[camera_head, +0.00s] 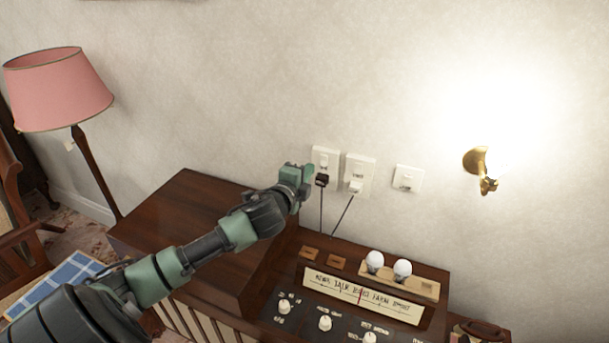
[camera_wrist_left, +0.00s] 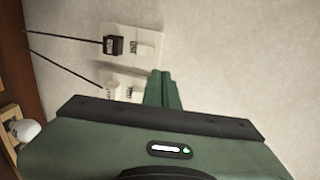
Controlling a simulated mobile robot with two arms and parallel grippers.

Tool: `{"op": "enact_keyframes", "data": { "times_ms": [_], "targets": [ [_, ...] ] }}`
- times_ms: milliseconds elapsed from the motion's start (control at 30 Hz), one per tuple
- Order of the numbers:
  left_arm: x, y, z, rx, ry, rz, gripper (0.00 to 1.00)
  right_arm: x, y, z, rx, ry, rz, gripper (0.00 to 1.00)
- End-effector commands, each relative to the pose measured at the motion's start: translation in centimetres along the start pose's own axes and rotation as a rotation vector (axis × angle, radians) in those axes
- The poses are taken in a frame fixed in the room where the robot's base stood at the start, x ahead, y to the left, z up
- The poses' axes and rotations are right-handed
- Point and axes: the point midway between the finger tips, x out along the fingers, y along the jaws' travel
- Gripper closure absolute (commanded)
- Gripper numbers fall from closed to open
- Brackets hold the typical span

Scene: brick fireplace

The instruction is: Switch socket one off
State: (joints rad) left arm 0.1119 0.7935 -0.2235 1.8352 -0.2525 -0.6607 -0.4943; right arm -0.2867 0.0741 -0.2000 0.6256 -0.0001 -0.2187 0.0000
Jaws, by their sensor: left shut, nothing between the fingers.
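Three white sockets sit in a row on the wall. The left socket (camera_head: 326,160) holds a black plug (camera_head: 321,180) with a cord hanging down. The middle socket (camera_head: 359,170) holds a white plug (camera_head: 355,187) with a dark cord. The right plate (camera_head: 408,179) has no cord. No number label is readable. My left gripper (camera_head: 306,172) is shut and empty, close beside the left socket in the head view. In the left wrist view its closed fingers (camera_wrist_left: 162,88) point toward the wall, near the socket with the white plug (camera_wrist_left: 113,91). I cannot tell whether they touch. My right gripper is not in view.
A wooden radio (camera_head: 362,295) with dials stands below the sockets, with two bulbs (camera_head: 402,271) on top. A lit brass wall lamp (camera_head: 482,168) is at right. A pink floor lamp (camera_head: 57,91) stands at left. The wall around the sockets is bare.

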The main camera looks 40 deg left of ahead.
Motion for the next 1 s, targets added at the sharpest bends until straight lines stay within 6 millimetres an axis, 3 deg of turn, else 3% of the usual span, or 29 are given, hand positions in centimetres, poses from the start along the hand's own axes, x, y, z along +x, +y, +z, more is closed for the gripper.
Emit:
{"op": "enact_keyframes", "data": {
  "times_ms": [300,800,933,1000],
  "targets": [
    [-1.9,-0.5,0.0,0.000,-0.001,0.000,1.00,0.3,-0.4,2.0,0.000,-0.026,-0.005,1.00],
    [-1.9,-0.4,0.0,-0.002,-0.001,0.002,1.00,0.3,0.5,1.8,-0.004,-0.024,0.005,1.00],
    [-2.8,1.7,-1.0,-0.063,-0.006,0.048,1.00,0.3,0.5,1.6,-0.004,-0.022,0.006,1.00],
    [-4.3,4.5,-2.1,-0.146,-0.020,0.112,1.00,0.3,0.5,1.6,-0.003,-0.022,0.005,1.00]
  ]
}}
